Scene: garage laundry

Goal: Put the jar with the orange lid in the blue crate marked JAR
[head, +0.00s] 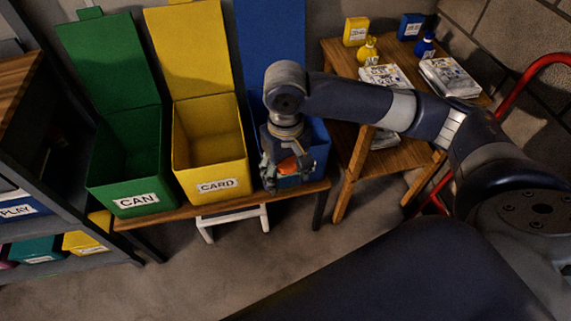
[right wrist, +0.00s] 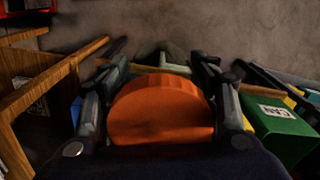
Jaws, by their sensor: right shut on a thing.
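My right gripper (head: 284,170) is shut on the jar with the orange lid (head: 290,165). In the right wrist view the round orange lid (right wrist: 163,108) lies between the two fingers of the gripper (right wrist: 163,78); the jar's body is hidden. The blue crate (head: 320,146) stands at the right end of the low bench, its tall blue lid (head: 270,35) raised behind. My gripper and wrist cover most of its front, so the JAR mark is hidden. The gripper overlaps the crate in the head view; I cannot tell how far in front or above. My left gripper is not in view.
A yellow CARD crate (head: 210,150) and a green CAN crate (head: 127,165) stand open to the left on the bench (head: 165,214). A wooden table (head: 345,70) with papers and bottles is at right. A white step stool (head: 232,217) is below. Shelves are far left.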

